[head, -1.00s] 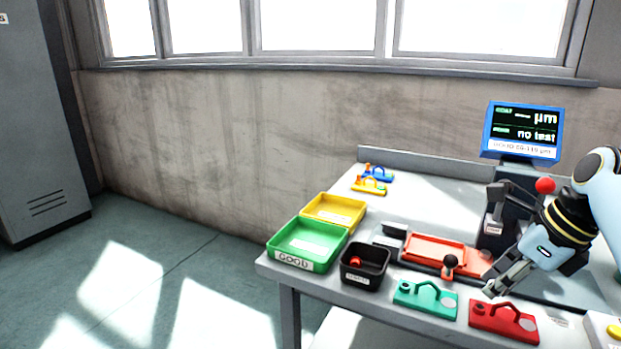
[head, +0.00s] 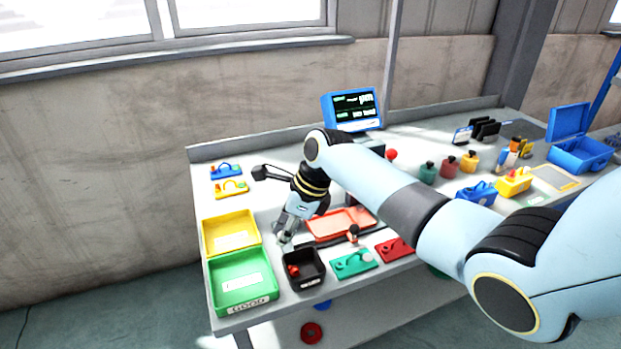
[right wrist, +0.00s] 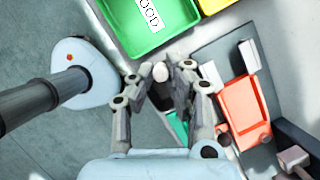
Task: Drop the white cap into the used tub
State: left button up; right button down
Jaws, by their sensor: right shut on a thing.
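The used tub (head: 309,280) is a small black open box with a pale label, at the front of the bench beside the green tray. A red piece (head: 293,270) lies in it. My right gripper (head: 284,238) is just behind the tub and above the bench, pointing down. In the right wrist view, its fingertips (right wrist: 167,73) are closed around a small white round piece, the white cap (right wrist: 160,72). In that view a dark area, likely the tub, shows between the fingers. The cap is too small to make out in the head view. My left gripper is not in view.
The green tray (head: 219,300) marked GOOD and a yellow tray (head: 207,238) stand left of the tub. A green fixture (head: 354,264) and a red fixture (head: 393,249) lie to its right. An orange tray (head: 325,229) lies behind them.

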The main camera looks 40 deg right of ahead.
pick_arm(q)
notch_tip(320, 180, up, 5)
jog(key=p, duration=0.3)
pick_arm(e)
jog(key=s+d+r, duration=0.3)
jog(key=d, duration=0.2)
pick_arm(q)
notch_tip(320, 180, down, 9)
jog(key=b, duration=0.8)
jog(key=shift+b, duration=0.3)
pick_arm(e)
notch_tip(320, 180, down, 6)
jog(key=m, duration=0.1)
jog(key=shift+d+h, duration=0.2)
jog(key=shift+h, duration=0.1)
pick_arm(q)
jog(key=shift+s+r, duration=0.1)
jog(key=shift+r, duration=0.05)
pick_arm(e)
jog(key=c, duration=1.2)
grip_release()
jog(key=shift+c, duration=0.2)
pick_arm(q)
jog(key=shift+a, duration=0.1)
pick_arm(e)
jog(key=v, duration=1.2)
jog(key=shift+s+f, duration=0.1)
jog(key=shift+f, duration=0.1)
